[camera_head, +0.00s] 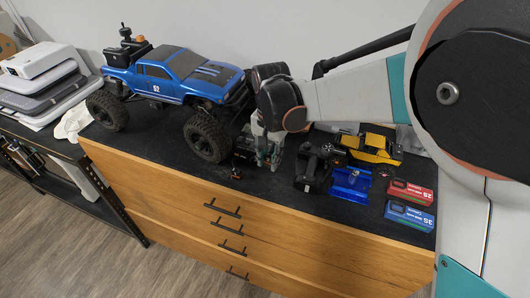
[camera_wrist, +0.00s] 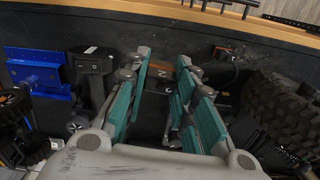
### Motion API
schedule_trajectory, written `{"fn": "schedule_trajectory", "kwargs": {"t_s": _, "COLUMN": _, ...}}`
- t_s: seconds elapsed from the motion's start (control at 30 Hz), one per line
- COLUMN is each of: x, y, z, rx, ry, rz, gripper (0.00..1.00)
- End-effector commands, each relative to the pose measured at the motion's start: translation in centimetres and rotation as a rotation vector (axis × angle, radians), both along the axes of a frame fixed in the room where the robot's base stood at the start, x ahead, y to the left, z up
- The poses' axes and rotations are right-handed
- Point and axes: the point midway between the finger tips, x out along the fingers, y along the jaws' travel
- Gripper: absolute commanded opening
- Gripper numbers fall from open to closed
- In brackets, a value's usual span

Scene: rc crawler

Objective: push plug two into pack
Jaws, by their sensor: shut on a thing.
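My gripper (camera_head: 268,162) points down at the black top of the wooden drawer unit, just right of the blue crawler's front wheel. In the wrist view my gripper (camera_wrist: 165,62) has its green-padded fingers closed around a small dark piece with pale marks, one like a sideways 2, which looks like plug two (camera_wrist: 172,88). The fingers hide much of it. I cannot tell whether it touches or sits in a pack. A red pack marked 2S (camera_head: 410,192) and a blue pack marked 3S (camera_head: 408,215) lie at the right, apart from my gripper.
The blue crawler (camera_head: 178,75) stands close on the left. A small orange-tipped connector (camera_head: 236,173) lies near the front edge. A black controller (camera_head: 312,168), a blue stand (camera_head: 350,185) and a yellow model car (camera_head: 372,148) crowd the right side.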

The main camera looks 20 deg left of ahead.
Motion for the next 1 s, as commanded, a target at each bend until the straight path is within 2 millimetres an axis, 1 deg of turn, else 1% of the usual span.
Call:
{"fn": "schedule_trajectory", "kwargs": {"t_s": 0.03, "x": 0.0, "y": -0.8, "z": 0.1, "rx": 0.000, "ry": 0.000, "rz": -0.003, "gripper": 0.11}}
{"fn": "schedule_trajectory", "kwargs": {"t_s": 0.1, "x": 0.0, "y": -1.8, "z": 0.1, "rx": 0.000, "ry": 0.000, "rz": -0.003, "gripper": 0.11}}
{"fn": "schedule_trajectory", "kwargs": {"t_s": 1.0, "x": 0.0, "y": -13.9, "z": 0.1, "rx": 0.000, "ry": 0.000, "rz": -0.003, "gripper": 0.11}}
